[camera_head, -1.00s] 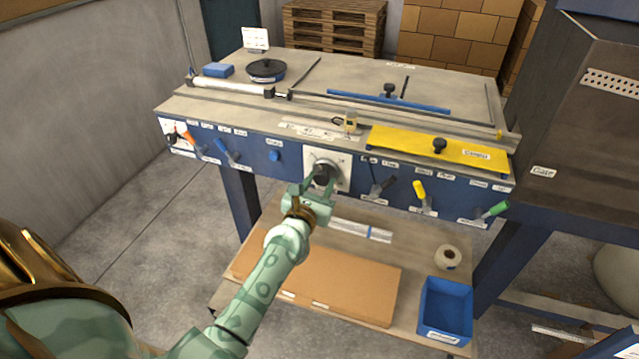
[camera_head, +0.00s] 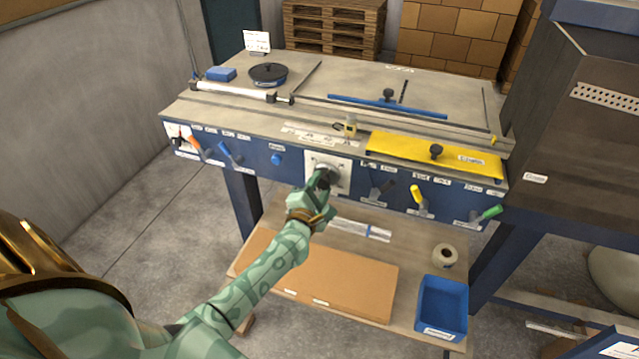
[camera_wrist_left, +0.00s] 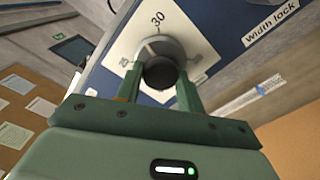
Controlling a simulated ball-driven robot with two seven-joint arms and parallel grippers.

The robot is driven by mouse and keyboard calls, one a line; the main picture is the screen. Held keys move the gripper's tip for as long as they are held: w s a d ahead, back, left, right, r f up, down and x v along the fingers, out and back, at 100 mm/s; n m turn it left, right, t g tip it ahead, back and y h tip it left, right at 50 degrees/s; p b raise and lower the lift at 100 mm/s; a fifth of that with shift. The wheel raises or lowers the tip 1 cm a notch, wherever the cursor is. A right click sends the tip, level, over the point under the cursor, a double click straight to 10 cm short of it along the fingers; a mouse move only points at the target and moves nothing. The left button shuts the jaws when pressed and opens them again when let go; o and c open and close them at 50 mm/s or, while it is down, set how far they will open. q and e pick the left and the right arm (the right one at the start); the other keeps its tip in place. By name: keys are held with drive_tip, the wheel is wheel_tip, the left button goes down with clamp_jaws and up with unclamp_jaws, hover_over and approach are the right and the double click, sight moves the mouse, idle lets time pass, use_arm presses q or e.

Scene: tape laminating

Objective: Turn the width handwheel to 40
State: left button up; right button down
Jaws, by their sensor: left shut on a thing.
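The width handwheel is a grey hub with a dark round knob (camera_wrist_left: 160,72) in front of a white square dial plate (camera_head: 341,161) on the blue front panel. The gripper hides part of the wheel in the head view. My right gripper is out of view.
A blue knob (camera_head: 277,159) and orange and blue levers sit left of the dial. Black, yellow (camera_head: 417,195) and green levers sit right of it. A yellow cover (camera_head: 434,154) lies above. The shelf below holds cardboard (camera_head: 311,282) and a blue bin (camera_head: 441,306).

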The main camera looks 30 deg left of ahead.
use_arm(q)
drive_tip(key=m+p, duration=0.2)
drive_tip(key=m, duration=0.3)
drive_tip(key=shift+r+m+p, duration=0.15)
drive_tip(key=shift+m+p, duration=0.15)
drive_tip(key=shift+p, duration=0.05)
drive_tip(key=m+p, duration=0.2)
drive_tip(key=m, duration=0.2)
drive_tip(key=shift+m, duration=0.3)
drive_tip(key=m+p, duration=0.1)
drive_tip(key=m, duration=0.4)
drive_tip(key=shift+p, duration=0.3)
drive_tip(key=m, duration=0.5)
drive_tip(key=shift+d+p, duration=0.1)
drive_tip(key=shift+p, duration=0.3)
drive_tip(key=m, duration=1)
drive_tip(key=shift+d+f+m, duration=0.1)
drive_tip(key=shift+f+m, duration=0.1)
drive_tip(key=shift+m, duration=0.2)
drive_tip(key=m+b, duration=0.2)
drive_tip(key=m, duration=0.2)
drive_tip(key=shift+m+b, duration=0.5)
drive_tip(key=shift+m, duration=1.3)
